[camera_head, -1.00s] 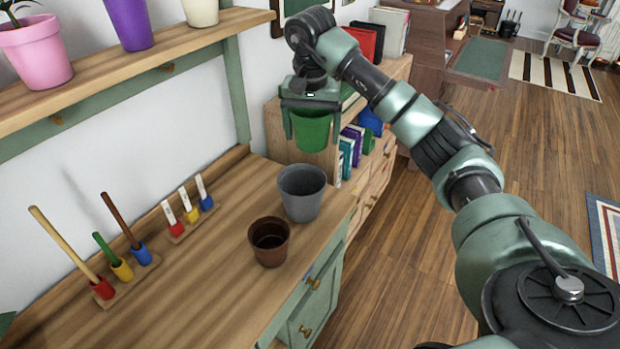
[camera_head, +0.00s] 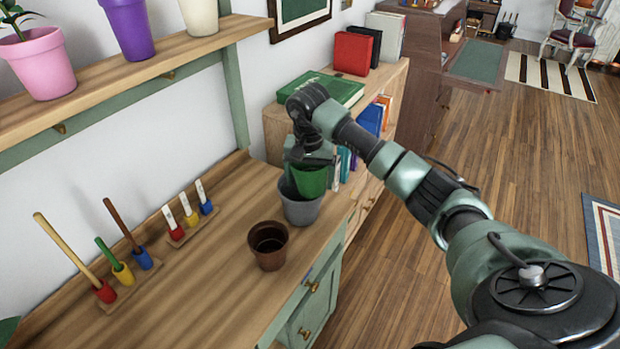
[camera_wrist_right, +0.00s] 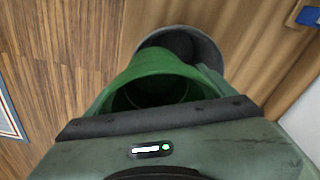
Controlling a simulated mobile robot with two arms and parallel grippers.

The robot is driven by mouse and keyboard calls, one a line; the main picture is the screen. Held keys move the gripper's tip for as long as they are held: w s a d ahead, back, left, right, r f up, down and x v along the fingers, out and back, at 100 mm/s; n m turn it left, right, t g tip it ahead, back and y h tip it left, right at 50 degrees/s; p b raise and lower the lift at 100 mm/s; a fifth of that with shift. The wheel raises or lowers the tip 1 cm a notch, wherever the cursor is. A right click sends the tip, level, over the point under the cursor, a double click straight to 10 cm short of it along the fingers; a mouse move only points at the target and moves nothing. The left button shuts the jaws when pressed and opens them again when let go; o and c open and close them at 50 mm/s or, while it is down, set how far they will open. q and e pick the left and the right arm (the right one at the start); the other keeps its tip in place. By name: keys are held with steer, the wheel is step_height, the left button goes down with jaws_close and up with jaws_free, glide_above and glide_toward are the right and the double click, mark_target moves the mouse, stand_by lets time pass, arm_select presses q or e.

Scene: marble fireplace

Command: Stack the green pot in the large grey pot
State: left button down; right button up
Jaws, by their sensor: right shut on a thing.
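The green pot (camera_head: 311,181) is held by my right gripper (camera_head: 309,172) over the large grey pot (camera_head: 301,211) on the wooden workbench. In the head view the green pot's lower part overlaps the grey pot's mouth. I cannot tell how far inside it is. In the right wrist view the green pot (camera_wrist_right: 158,80) fills the middle, and part of the grey pot's rim and dark inside (camera_wrist_right: 185,42) shows beyond it, off to the upper right. My right gripper is shut on the green pot. My left gripper is not in view.
A brown pot (camera_head: 268,245) stands on the workbench (camera_head: 215,275) just in front of the grey pot. Stands with coloured tools (camera_head: 120,275) are at the left. A shelf (camera_head: 150,70) with pots is above. Books (camera_head: 370,118) stand on a cabinet behind.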

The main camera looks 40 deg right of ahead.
steer(key=o, duration=1.9)
steer(key=shift+f, duration=0.25)
steer(key=shift+w+d+f, duration=0.1)
step_height(320, 180, up, 12)
steer(key=s+a+b, duration=0.1)
steer(key=b, duration=0.1)
